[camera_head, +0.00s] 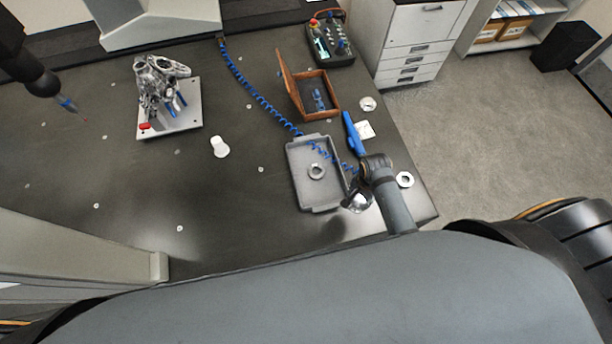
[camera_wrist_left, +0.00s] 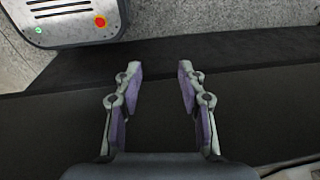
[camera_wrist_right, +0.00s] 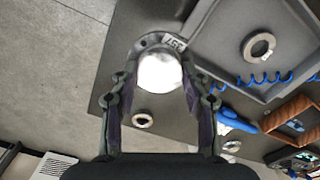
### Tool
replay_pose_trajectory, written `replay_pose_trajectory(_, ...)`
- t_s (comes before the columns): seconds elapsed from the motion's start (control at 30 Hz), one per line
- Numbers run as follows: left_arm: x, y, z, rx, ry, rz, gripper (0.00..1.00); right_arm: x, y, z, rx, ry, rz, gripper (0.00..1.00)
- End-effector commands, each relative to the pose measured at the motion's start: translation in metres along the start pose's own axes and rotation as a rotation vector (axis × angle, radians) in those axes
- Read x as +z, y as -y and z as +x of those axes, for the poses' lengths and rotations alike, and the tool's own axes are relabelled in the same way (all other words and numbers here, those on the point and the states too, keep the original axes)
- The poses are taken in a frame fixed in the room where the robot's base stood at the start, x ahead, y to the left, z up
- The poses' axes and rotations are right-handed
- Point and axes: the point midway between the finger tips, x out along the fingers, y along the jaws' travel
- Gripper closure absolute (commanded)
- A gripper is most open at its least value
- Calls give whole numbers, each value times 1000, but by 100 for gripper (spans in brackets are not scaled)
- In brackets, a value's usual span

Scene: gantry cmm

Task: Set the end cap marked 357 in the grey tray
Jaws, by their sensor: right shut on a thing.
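The end cap (camera_wrist_right: 160,70) is a shiny metal dome with a flat flange; the flange mark appears upside down in the right wrist view and reads 357. My right gripper (camera_wrist_right: 158,80) is shut on it. In the head view the held cap (camera_head: 358,201) is at the right edge of the grey tray (camera_head: 297,187); its height above the table is hard to tell. The tray (camera_wrist_right: 222,50) holds a metal ring (camera_head: 316,172) near its middle. My left gripper (camera_wrist_left: 160,75) is open and empty in the left wrist view.
Another ring (camera_head: 405,180) lies right of the gripper. A blue tool (camera_head: 353,133), a coiled blue hose (camera_head: 262,98) and an open wooden box (camera_head: 318,95) are behind the tray. A fixture plate (camera_head: 185,118) with metal parts stands left.

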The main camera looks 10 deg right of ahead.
Motion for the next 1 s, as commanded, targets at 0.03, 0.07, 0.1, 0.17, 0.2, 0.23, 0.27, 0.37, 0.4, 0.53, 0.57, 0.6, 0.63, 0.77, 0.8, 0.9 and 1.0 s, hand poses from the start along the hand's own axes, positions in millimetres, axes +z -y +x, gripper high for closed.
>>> replay_pose_trajectory(0.03,1,-3,0,4,1,-1,60,0,0,0,0,-1,3,93)
replay_pose_trajectory(0.07,1,-5,0,6,1,-2,60,0,1,0,-1,0,3,93)
replay_pose_trajectory(0.1,1,-8,0,10,1,-4,60,1,5,2,-1,0,3,93)
replay_pose_trajectory(0.17,1,-14,0,17,2,-7,60,3,15,6,-3,2,4,93)
replay_pose_trajectory(0.2,1,-17,0,20,2,-9,60,6,25,9,-3,3,2,93)
replay_pose_trajectory(0.23,1,-19,0,22,2,-10,60,8,33,13,-4,4,2,93)
replay_pose_trajectory(0.27,1,-20,0,24,2,-10,60,9,42,17,-3,4,1,93)
replay_pose_trajectory(0.37,2,-19,0,23,3,-10,60,16,71,29,-3,4,-1,93)
replay_pose_trajectory(0.4,4,-18,15,20,4,-9,60,18,82,43,-5,3,-1,93)
replay_pose_trajectory(0.53,8,-12,55,9,3,-4,60,23,103,72,-3,0,-2,93)
replay_pose_trajectory(0.57,8,-11,62,7,3,-3,60,23,107,76,-3,-1,-2,93)
replay_pose_trajectory(0.6,9,-10,71,5,3,-2,60,25,111,81,-2,0,-2,93)
replay_pose_trajectory(0.63,9,-10,78,4,2,-1,60,26,115,85,-3,0,-2,93)
replay_pose_trajectory(0.77,11,-12,96,4,2,-2,60,27,126,94,-1,-1,-1,93)
replay_pose_trajectory(0.8,11,-13,99,5,2,-2,60,28,128,95,-1,-1,-1,93)
replay_pose_trajectory(0.9,11,-18,102,10,2,-4,60,29,132,95,-2,0,-1,93)
replay_pose_trajectory(1.0,11,-21,102,14,2,-6,60,29,132,94,-1,0,-1,93)
